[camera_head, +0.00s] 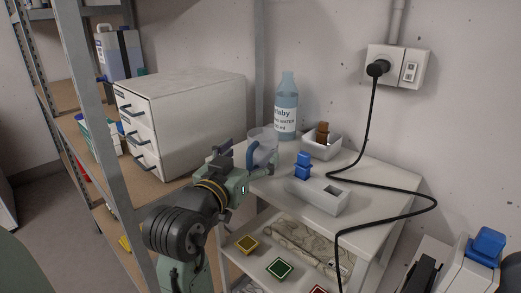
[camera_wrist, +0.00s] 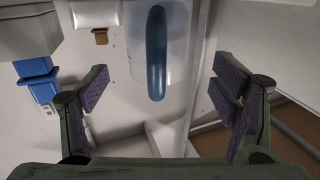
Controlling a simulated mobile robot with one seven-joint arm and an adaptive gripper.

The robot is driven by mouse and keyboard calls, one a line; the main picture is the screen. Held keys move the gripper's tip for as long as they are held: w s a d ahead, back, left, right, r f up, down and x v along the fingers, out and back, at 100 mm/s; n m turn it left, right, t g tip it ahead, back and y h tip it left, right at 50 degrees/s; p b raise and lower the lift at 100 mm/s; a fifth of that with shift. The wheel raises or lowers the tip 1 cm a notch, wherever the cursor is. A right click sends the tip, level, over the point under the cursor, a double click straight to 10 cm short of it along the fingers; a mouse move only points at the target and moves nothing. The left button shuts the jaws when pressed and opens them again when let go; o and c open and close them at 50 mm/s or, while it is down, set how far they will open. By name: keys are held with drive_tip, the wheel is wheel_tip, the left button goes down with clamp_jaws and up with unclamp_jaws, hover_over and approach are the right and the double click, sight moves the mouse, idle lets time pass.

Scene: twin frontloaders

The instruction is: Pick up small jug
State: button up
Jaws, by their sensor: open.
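The small jug (camera_head: 267,138) is clear with a blue handle and stands on the white table near the drawer cabinet. In the wrist view the jug (camera_wrist: 177,45) is at the top centre, its blue handle (camera_wrist: 156,55) pointing towards me. My gripper (camera_head: 247,163) is just in front of the handle. In the wrist view my gripper (camera_wrist: 160,82) is open, with a finger on each side of the handle and a gap on both sides. The jug's lower part is partly hidden by my gripper in the head view.
A labelled water bottle (camera_head: 286,108) stands behind the jug. A drawer cabinet (camera_head: 190,115) is at left.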

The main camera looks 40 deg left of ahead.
sight(257, 149)
drive_tip(key=p+x, duration=0.1)
drive_tip(key=x, duration=0.5)
drive_tip(key=shift+d+f+p, duration=0.1)
drive_tip(key=shift+d+p, duration=0.05)
drive_tip(key=shift+p, duration=0.15)
drive_tip(key=c, duration=1.4)
